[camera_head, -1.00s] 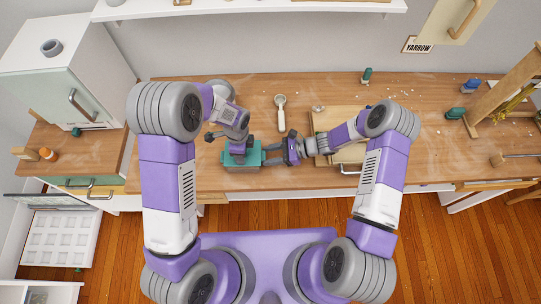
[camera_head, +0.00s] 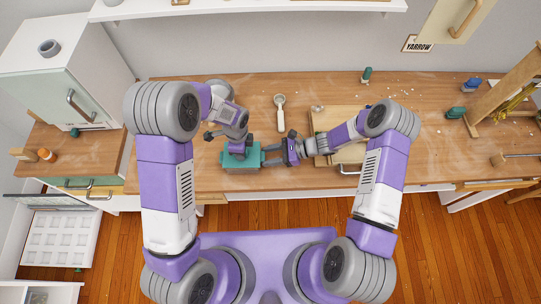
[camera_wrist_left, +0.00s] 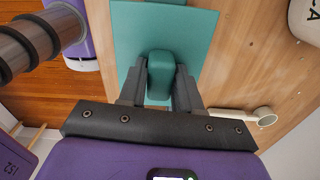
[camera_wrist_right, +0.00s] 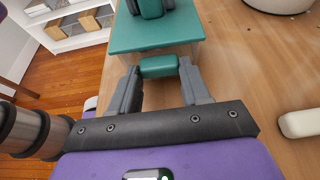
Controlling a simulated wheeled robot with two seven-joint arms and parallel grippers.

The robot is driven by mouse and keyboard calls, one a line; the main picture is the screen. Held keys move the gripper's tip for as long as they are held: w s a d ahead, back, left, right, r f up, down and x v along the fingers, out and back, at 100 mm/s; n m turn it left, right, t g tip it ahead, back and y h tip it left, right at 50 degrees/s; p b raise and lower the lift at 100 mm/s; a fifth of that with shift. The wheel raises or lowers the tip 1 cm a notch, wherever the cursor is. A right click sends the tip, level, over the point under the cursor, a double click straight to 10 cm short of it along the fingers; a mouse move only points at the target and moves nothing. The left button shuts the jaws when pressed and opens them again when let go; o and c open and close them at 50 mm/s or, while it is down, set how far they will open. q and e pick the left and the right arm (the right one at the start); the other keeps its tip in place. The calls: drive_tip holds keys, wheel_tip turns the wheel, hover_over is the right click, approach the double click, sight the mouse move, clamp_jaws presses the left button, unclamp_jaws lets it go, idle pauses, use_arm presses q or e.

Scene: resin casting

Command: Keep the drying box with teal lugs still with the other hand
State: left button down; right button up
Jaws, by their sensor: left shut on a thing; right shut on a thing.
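The drying box (camera_head: 242,162) is a box with a teal lid and teal lugs, standing on the wooden worktop near its front edge. My right gripper (camera_head: 268,155) reaches it from the right and is shut on the teal lug at that side; the lug (camera_wrist_right: 159,67) shows between the fingers in the right wrist view. My left gripper (camera_head: 238,143) is above the box. In the left wrist view its fingers are shut on the teal knob (camera_wrist_left: 160,75) on top of the lid (camera_wrist_left: 200,35). The lid looks seated on the box, though the arm hides part of it.
A white spoon-like tool (camera_head: 280,112) lies behind the box. A wooden board (camera_head: 350,122) is to the right, partly under my right arm. Teal and blue items (camera_head: 471,85) and a wooden stand (camera_head: 505,85) are farther right. The worktop (camera_head: 430,150) has free room at right of centre.

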use_arm(q)
drive_tip(key=shift+s+f, duration=0.25)
use_arm(e)
drive_tip(key=shift+a+f, duration=0.15)
drive_tip(key=shift+f, duration=0.05)
use_arm(q)
drive_tip(key=shift+w+r, duration=0.1)
drive_tip(key=shift+r, duration=0.45)
use_arm(e)
drive_tip(key=shift+w+f, duration=0.1)
drive_tip(key=shift+w, duration=0.1)
use_arm(q)
drive_tip(key=shift+w+r, duration=0.15)
drive_tip(key=shift+r, duration=1.5)
drive_tip(key=shift+a, duration=0.1)
use_arm(e)
drive_tip(key=shift+d, duration=0.2)
use_arm(q)
drive_tip(key=a+r, duration=0.4)
drive_tip(key=a, duration=0.4)
use_arm(e)
drive_tip(key=o, duration=1.2)
drive_tip(key=shift+a, duration=0.1)
